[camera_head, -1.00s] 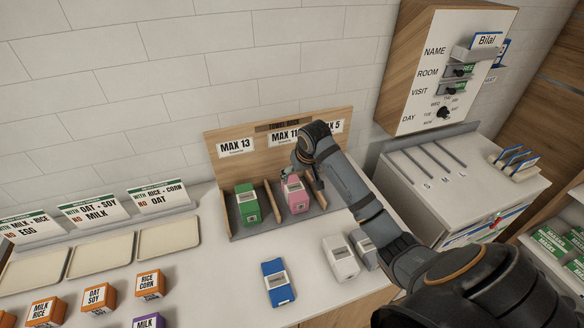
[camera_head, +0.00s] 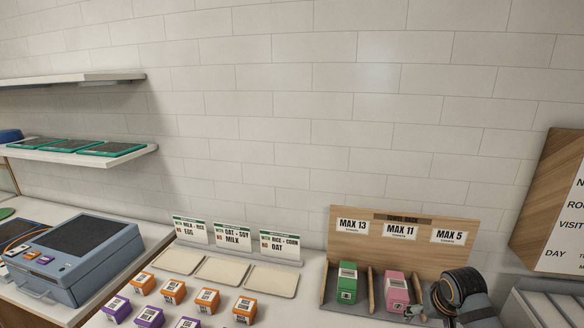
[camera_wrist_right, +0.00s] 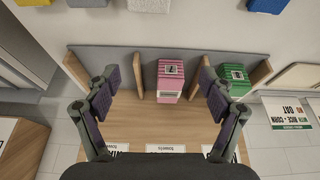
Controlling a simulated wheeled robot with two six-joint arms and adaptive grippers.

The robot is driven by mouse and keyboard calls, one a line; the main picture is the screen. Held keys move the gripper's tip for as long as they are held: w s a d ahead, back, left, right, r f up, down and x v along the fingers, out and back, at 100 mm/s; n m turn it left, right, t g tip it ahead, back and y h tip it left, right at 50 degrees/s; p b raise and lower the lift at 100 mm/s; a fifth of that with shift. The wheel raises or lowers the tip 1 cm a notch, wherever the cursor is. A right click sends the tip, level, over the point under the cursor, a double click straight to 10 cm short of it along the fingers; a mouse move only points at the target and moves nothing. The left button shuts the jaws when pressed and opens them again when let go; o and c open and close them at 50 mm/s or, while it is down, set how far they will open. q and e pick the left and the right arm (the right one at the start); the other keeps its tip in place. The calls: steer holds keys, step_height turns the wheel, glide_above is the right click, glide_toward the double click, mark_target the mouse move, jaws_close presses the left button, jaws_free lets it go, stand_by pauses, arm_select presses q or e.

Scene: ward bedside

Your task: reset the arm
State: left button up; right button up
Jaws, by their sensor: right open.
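My right gripper (camera_head: 424,311) is at the bottom right of the head view, beside the pink box (camera_head: 396,292) at the wooden rack (camera_head: 345,214). In the right wrist view my right gripper (camera_wrist_right: 160,85) is open, its fingers spread wide with nothing gripped. The pink box (camera_wrist_right: 170,80) shows between the fingers, in the rack's middle compartment. A green box (camera_head: 347,283) stands in the compartment to its left in the head view. The head view cuts off most of my right arm. My left gripper is not in view.
Rack labels read MAX 13, MAX 11 and MAX 5. Trays (camera_head: 271,280) with signs, and several orange (camera_head: 207,299) and purple boxes (camera_head: 150,317), are on the counter. A blue-grey case (camera_head: 75,262) stands at left. Shelves (camera_head: 90,150) hang above it. A wooden-sided board (camera_head: 545,200) is at right.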

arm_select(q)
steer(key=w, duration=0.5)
arm_select(e)
steer(key=s+a+f+n, duration=0.1)
steer(key=s+a+f, duration=0.1)
steer(key=s, duration=0.3)
steer(key=s+a+f+n, duration=0.1)
steer(key=s+a+f, duration=0.2)
steer(key=s+a, duration=0.1)
steer(key=s+a+f, duration=0.3)
steer(key=s, duration=0.3)
steer(key=shift+a+n, duration=0.15)
steer(key=shift+n, duration=0.25)
steer(key=s+a, duration=0.2)
steer(key=s, duration=0.6)
steer(key=s+d+f+g+b, duration=0.1)
steer(key=d+f+b, duration=0.1)
steer(key=f, duration=1.3)
steer(key=s+d+f+g+b, duration=0.1)
steer(key=s+f+b, duration=0.1)
steer(key=f, duration=1.3)
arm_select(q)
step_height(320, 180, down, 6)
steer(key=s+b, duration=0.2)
arm_select(e)
steer(key=s+d+f+g, duration=0.1)
steer(key=s+f, duration=1.6)
steer(key=f, duration=0.1)
steer(key=shift+s, duration=0.4)
